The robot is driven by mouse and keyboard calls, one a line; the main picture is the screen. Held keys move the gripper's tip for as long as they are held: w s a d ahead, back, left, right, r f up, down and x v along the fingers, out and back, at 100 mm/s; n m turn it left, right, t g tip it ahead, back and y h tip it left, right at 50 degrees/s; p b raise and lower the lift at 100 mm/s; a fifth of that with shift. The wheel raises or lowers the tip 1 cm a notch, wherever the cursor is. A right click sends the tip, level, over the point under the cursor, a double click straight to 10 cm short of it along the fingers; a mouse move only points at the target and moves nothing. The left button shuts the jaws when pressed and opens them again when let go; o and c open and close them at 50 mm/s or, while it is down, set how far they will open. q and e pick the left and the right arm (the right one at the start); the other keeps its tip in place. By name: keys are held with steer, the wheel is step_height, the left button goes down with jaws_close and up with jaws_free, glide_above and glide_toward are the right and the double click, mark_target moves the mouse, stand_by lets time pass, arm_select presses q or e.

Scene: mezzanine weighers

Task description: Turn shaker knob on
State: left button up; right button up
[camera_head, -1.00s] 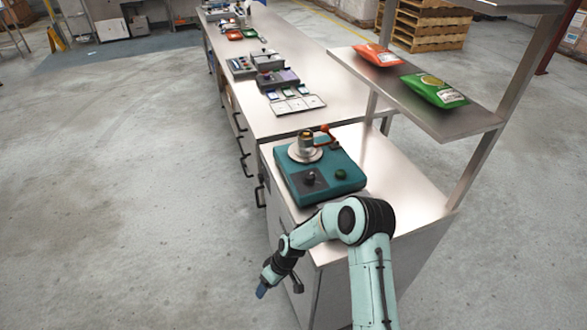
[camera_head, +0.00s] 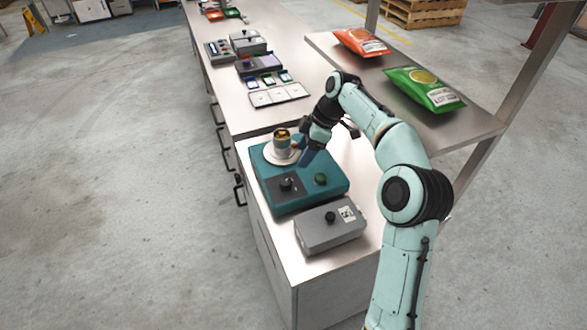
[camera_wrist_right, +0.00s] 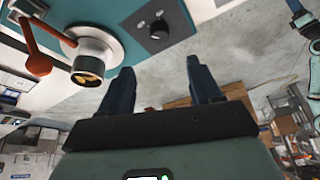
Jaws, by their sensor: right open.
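The shaker is a teal box (camera_head: 330,177) on the near end of the metal bench. My right gripper (camera_head: 306,158) is above the shaker's back, just right of the cup, apart from the knob. In the wrist view the right gripper (camera_wrist_right: 158,75) is open and empty; the knob (camera_wrist_right: 158,30) shows beyond the fingertips, and an orange lever (camera_wrist_right: 36,55) is beside the cup (camera_wrist_right: 92,58).
A grey box (camera_head: 315,236) with a black knob stands close in front of the shaker. A shelf (camera_head: 470,125) with an orange bag (camera_head: 360,42) and a green bag (camera_head: 424,90) overhangs on the right. Several small devices stand farther along the bench.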

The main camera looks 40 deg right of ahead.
mark_target(285, 182)
steer(key=b+x, duration=0.1)
steer(key=x, duration=1)
steer(key=shift+w+a+f, duration=0.15)
steer(key=shift+f, duration=0.15)
arm_select(q)
steer(key=shift+s+f, duration=0.6)
steer(key=shift+f, duration=0.25)
arm_select(e)
steer(key=shift+w+a+f, duration=0.15)
steer(key=shift+f, duration=0.45)
steer(key=c, duration=1)
